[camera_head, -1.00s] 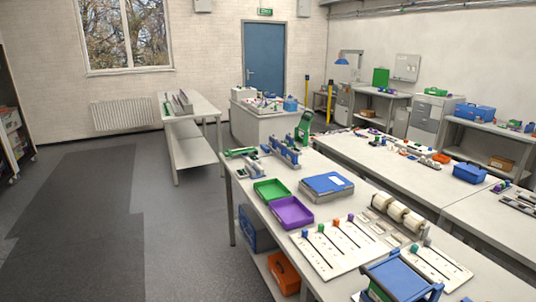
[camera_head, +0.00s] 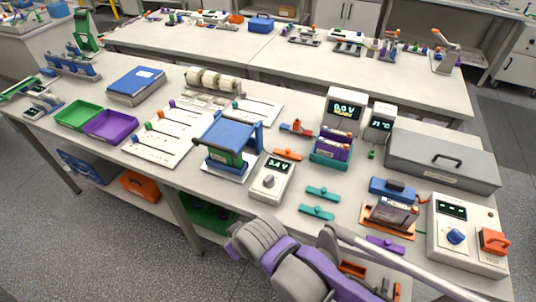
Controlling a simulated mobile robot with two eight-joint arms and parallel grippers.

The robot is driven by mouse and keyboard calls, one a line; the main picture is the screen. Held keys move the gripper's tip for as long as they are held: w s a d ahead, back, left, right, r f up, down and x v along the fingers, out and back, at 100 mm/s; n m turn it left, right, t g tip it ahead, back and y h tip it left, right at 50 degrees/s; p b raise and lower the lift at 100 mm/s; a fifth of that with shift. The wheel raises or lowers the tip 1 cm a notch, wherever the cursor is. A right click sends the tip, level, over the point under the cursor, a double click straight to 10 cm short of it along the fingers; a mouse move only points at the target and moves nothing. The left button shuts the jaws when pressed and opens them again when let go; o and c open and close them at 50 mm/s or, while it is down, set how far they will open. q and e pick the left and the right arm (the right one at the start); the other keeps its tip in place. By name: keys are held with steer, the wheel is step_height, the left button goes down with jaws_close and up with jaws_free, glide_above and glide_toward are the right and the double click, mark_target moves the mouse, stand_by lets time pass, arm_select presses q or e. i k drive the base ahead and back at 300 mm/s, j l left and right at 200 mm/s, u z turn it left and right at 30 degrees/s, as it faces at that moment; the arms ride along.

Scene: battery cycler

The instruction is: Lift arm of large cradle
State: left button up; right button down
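Two cradle-like holders stand on the front bench, and I cannot tell for certain which is the large cradle. One has an orange base (camera_head: 368,228) and holds a dark battery block (camera_head: 394,212), with a blue piece (camera_head: 392,188) across its rear. The other is a teal holder (camera_head: 322,160) with purple batteries (camera_head: 334,145) in it. A blue-topped frame (camera_head: 230,132) stands further left. A grey and purple arm of mine crosses the bottom of the picture, in front of the bench edge. Neither gripper shows.
A grey case (camera_head: 442,160) and a white meter box (camera_head: 466,236) stand at the right. Teal clips (camera_head: 320,193) and an orange clip (camera_head: 288,154) lie at mid-bench. Green (camera_head: 76,115) and purple (camera_head: 110,126) trays are at the left. My arm covers part of the front edge.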

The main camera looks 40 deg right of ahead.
mark_target(223, 135)
steer(key=z, duration=1.65)
